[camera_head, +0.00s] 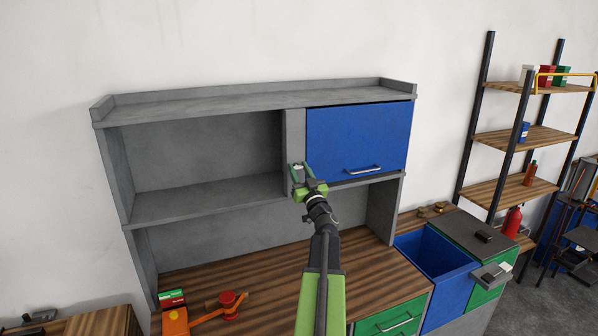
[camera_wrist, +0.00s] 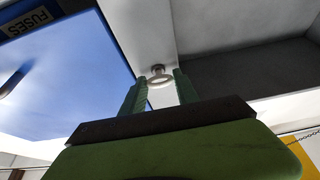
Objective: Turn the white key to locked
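The white key (camera_wrist: 160,79) shows in the wrist view as a pale ring-shaped bow. It stands out from a small round lock (camera_wrist: 157,68) on the grey upright beside the blue door. My gripper (camera_wrist: 159,88) is open, with one green fingertip on each side of the key and a visible gap to both. I cannot tell how deep the key sits between the fingers. In the head view my gripper (camera_head: 301,170) is at the grey upright (camera_head: 295,132), and its fingers mostly hide the key there. The key's turn position is hard to read.
An open grey shelf (camera_head: 205,200) lies to the left. Below are a wooden worktop (camera_head: 270,270), an orange-red tool (camera_head: 228,300) and a blue bin (camera_head: 437,270).

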